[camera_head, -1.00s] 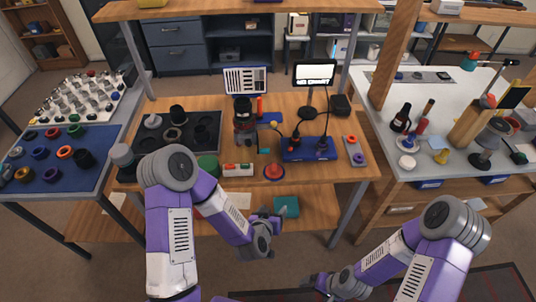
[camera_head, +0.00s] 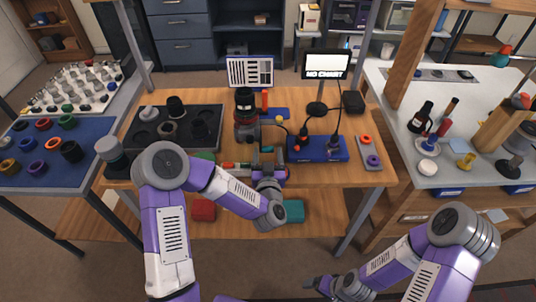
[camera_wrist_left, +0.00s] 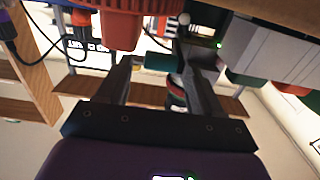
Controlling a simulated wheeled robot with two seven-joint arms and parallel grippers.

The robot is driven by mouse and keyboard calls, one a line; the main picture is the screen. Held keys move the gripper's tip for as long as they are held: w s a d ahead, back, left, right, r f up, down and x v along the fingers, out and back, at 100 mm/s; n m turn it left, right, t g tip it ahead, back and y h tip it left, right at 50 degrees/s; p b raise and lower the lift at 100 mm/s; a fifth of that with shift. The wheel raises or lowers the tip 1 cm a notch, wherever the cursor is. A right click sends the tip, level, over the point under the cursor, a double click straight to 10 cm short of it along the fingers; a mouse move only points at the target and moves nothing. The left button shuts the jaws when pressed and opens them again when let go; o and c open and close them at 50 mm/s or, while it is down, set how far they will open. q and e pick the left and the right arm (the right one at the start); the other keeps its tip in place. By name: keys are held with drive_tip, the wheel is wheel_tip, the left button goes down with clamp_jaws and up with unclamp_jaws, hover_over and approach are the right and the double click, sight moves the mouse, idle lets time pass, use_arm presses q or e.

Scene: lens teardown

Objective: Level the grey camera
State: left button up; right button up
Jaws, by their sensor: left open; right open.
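A dark upright device with a red band (camera_head: 246,115) stands at the middle of the wooden bench; I cannot tell whether it is the grey camera, and no other clearly grey camera shows. A small teal cylinder (camera_head: 266,149) is at its lower right. My left gripper (camera_head: 268,168) is at the bench's front, just nearer than the teal cylinder. In the left wrist view the open fingers (camera_wrist_left: 158,60) are spread, with a teal cylinder (camera_wrist_left: 160,62) seen between or beyond them; contact cannot be told. My right gripper (camera_head: 314,284) is low at the front, open, away from the bench.
A blue box (camera_head: 318,149) with cables and a screen on a stand (camera_head: 326,66) are to the right. A striped chart (camera_head: 250,72) stands behind. A dark tray (camera_head: 205,125) holds round parts at left. A red part (camera_wrist_left: 120,25) is close to the left fingers.

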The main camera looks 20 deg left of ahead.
use_arm(q)
drive_tip(key=shift+w+a, duration=0.1)
drive_tip(key=shift+w, duration=0.25)
drive_tip(key=shift+r, duration=0.1)
clamp_jaws()
